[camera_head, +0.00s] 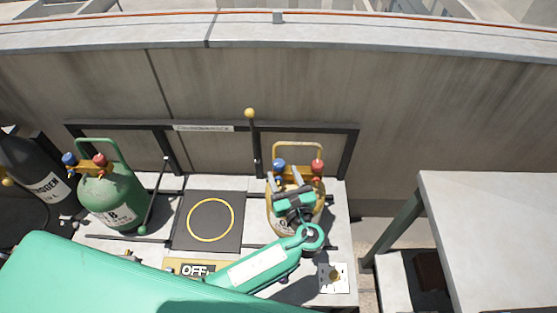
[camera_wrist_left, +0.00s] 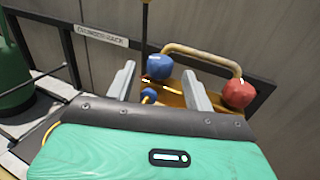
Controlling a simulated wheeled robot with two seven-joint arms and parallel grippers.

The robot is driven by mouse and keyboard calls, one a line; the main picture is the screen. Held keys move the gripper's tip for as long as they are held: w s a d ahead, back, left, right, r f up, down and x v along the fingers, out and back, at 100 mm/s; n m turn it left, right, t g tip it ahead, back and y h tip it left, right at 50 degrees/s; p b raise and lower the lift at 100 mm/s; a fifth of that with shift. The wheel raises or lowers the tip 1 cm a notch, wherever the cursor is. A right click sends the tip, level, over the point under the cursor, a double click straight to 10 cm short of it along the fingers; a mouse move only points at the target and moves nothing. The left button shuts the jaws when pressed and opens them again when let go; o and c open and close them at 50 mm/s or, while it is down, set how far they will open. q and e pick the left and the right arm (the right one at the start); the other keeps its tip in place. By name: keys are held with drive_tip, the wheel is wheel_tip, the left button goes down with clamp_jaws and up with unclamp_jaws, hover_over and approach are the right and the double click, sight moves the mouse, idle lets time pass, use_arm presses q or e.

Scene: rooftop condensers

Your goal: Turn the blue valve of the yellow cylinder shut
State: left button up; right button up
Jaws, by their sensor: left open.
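The yellow cylinder (camera_head: 270,214) stands at the right end of the rack, partly hidden behind my left gripper. A blue valve (camera_head: 279,164) sits at the left of its top and a red valve (camera_head: 318,167) at the right, under a yellow handle. My left gripper (camera_head: 284,176) is open just in front of the blue valve. In the left wrist view the blue valve (camera_wrist_left: 160,67) shows beyond the gap between the two grey fingers (camera_wrist_left: 160,84), with the red valve (camera_wrist_left: 239,93) outside to the right. I cannot tell if a finger touches the blue valve. My right gripper is out of view.
A green cylinder (camera_head: 113,205) with blue and red valves and a black cylinder (camera_head: 40,180) stand at left. A dark pad with a yellow ring (camera_head: 211,220) is between cylinders. A thin rod with a yellow knob (camera_head: 250,113) rises behind. A pale table (camera_head: 500,230) stands at right.

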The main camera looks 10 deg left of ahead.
sight(281, 169)
use_arm(q)
drive_tip(key=x, duration=0.4)
drive_tip(key=shift+r+p, duration=0.1)
drive_tip(key=shift+p, duration=0.2)
drive_tip(key=shift+w+a, duration=0.15)
drive_tip(key=shift+w, duration=0.15)
drive_tip(key=shift+w+a, duration=0.1)
drive_tip(key=shift+w, duration=0.05)
drive_tip(key=c, duration=1)
drive_tip(key=shift+o, duration=0.2)
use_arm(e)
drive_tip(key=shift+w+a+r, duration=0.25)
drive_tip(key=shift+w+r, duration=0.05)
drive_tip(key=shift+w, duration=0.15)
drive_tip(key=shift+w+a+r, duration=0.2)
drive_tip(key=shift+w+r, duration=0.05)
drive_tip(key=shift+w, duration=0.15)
